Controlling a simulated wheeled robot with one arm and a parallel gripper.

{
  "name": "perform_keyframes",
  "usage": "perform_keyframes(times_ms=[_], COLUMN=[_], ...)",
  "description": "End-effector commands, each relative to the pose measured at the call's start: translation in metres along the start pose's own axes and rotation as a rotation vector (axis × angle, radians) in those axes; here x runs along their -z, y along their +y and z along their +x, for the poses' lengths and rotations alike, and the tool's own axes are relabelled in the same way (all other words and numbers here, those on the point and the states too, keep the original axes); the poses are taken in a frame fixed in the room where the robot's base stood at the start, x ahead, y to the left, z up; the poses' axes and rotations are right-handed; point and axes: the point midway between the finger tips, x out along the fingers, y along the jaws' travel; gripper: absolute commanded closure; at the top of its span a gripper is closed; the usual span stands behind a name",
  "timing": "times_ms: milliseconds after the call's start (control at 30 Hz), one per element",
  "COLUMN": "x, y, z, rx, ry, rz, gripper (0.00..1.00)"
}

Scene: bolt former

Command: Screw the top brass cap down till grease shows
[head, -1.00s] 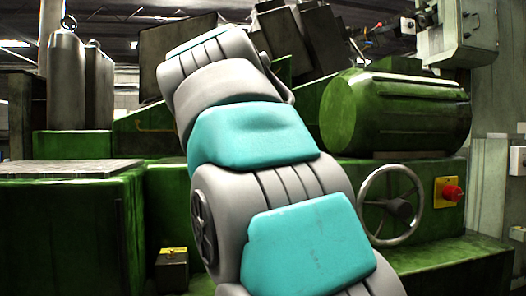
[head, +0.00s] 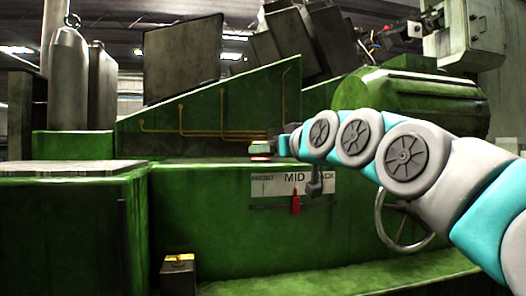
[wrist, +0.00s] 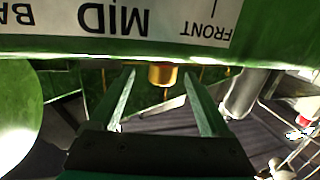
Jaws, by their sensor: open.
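A small brass cap (wrist: 162,75) hangs at the edge of the green machine in the wrist view, just below the label in the picture. My gripper (wrist: 159,82) is open, with one dark green finger on each side of the cap in the picture. I cannot tell whether the fingers reach it in depth or touch it. No grease is visible. In the head view my arm reaches in from the right to the green ledge, and my gripper (head: 264,147) is small there. I cannot make out the cap in that view.
A label reading FRONT, MID, BACK (head: 292,184) with a red pointer (head: 296,203) is on the machine's front. It appears upside down in the wrist view (wrist: 115,18). Brass pipes (head: 190,133) run along the sloped panel. A handwheel (head: 380,215) sits below my arm.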

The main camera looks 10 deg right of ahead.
Motion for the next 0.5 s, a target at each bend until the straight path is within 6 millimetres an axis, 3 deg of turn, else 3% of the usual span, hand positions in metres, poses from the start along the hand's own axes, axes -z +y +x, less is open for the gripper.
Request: perform_keyframes(times_ms=[267, 500], x=[0.002, 0.004], y=[-0.013, -0.014], z=[-0.002, 0.018], rx=[0.057, 0.056], ry=[0.072, 0.070], rz=[0.024, 0.023], gripper=[0.19, 0.19])
